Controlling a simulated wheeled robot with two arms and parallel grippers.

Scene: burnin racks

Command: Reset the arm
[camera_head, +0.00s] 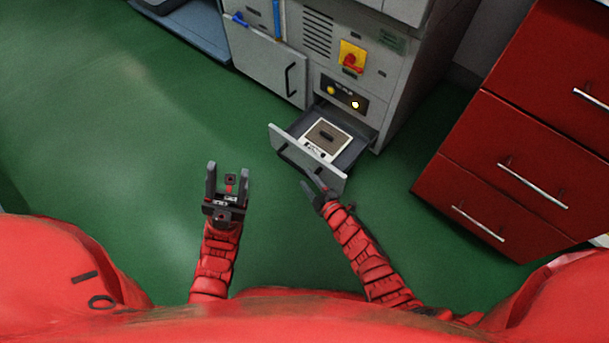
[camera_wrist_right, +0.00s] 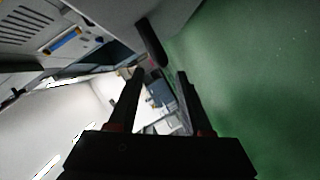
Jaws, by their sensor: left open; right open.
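My left gripper (camera_head: 228,180) is open and empty, held above the green floor at the left of the head view. My right gripper (camera_head: 316,189) is open, close to the front panel of the pulled-out drawer (camera_head: 335,181). I cannot tell whether it touches the panel. In the right wrist view my right gripper (camera_wrist_right: 160,88) shows two dark fingers apart with nothing held between them. A dark handle (camera_wrist_right: 151,42) lies just beyond the fingertips there.
The drawer holds a light square board (camera_head: 318,146) with a dark centre. A red drawer cabinet (camera_head: 520,140) stands at right. Green floor is clear at left.

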